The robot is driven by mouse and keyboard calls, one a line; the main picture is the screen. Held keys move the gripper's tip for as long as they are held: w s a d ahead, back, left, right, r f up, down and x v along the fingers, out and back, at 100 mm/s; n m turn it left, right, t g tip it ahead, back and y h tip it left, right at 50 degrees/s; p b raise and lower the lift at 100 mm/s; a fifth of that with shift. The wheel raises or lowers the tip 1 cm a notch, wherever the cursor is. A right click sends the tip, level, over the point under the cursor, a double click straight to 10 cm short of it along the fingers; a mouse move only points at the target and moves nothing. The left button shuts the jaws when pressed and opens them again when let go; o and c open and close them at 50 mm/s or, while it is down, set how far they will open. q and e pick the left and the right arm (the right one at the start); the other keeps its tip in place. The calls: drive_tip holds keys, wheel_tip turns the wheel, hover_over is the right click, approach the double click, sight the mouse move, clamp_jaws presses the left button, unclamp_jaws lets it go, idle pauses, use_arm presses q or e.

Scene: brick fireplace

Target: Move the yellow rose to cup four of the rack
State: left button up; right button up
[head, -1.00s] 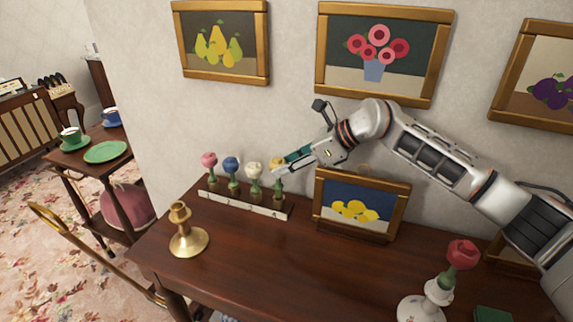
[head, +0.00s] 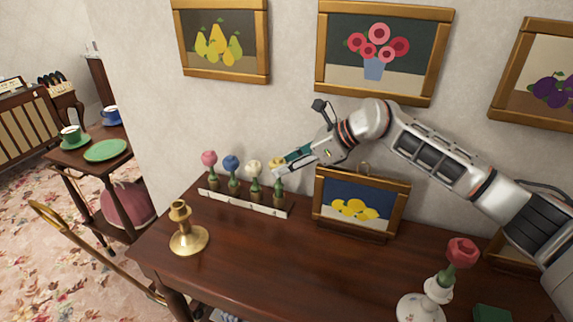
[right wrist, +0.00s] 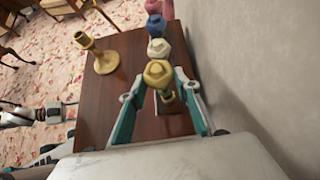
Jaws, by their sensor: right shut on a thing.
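The yellow rose (head: 277,162) stands upright at the right end of the white rack (head: 243,203), with its green stem at cup four (head: 279,199). Its lower end appears to be in that cup, but how deep I cannot tell. A pink rose (head: 209,159), a blue rose (head: 231,163) and a white rose (head: 254,168) stand in the other cups. My right gripper (head: 284,165) reaches in from the right and is shut on the yellow rose, also seen between the fingers in the right wrist view (right wrist: 157,74). My left gripper (right wrist: 66,112) shows small at the left there; its jaws are unclear.
A lemon picture (head: 357,208) leans just right of the rack, below my right arm. A brass candlestick (head: 187,238) stands at the front left. A red rose (head: 461,254) stands in a white vase (head: 422,305) at the right. The middle of the dark table (head: 290,255) is clear.

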drive_tip(key=shift+r, duration=0.15)
idle(0.3)
drive_tip(key=shift+w+a, duration=0.1)
idle(0.5)
idle(0.5)
drive_tip(key=shift+f, duration=0.2)
idle(0.5)
drive_tip(key=shift+f, duration=0.3)
